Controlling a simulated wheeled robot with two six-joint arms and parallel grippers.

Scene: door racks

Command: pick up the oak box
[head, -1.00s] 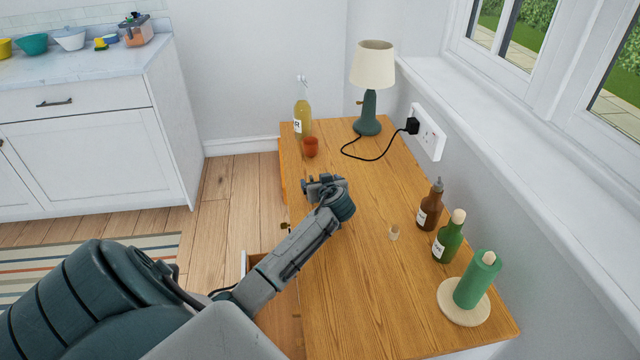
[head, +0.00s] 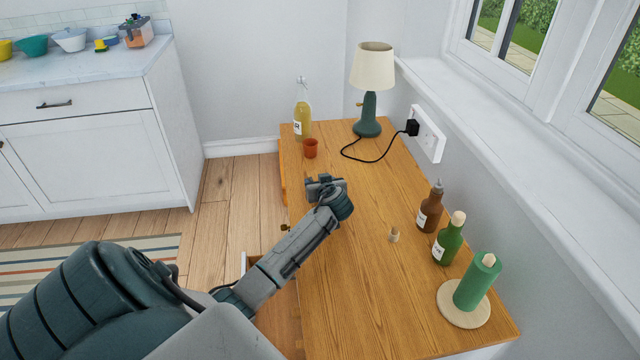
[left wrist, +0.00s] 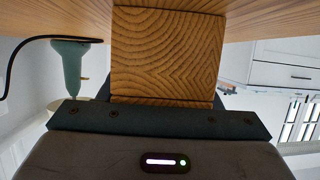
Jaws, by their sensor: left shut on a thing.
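In the head view the box is hidden by the gripper and wrist. I cannot tell whether the box touches the cabinet top. My right gripper is not in view.
On the cabinet top (head: 350,280) are an orange cup (head: 310,149), a yellow bottle (head: 302,118), a corded lamp (head: 368,110), a small cork-like piece (head: 394,235), brown (head: 430,208) and green (head: 449,240) bottles, and a green candle (head: 476,285). A drawer (head: 268,275) stands open at left.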

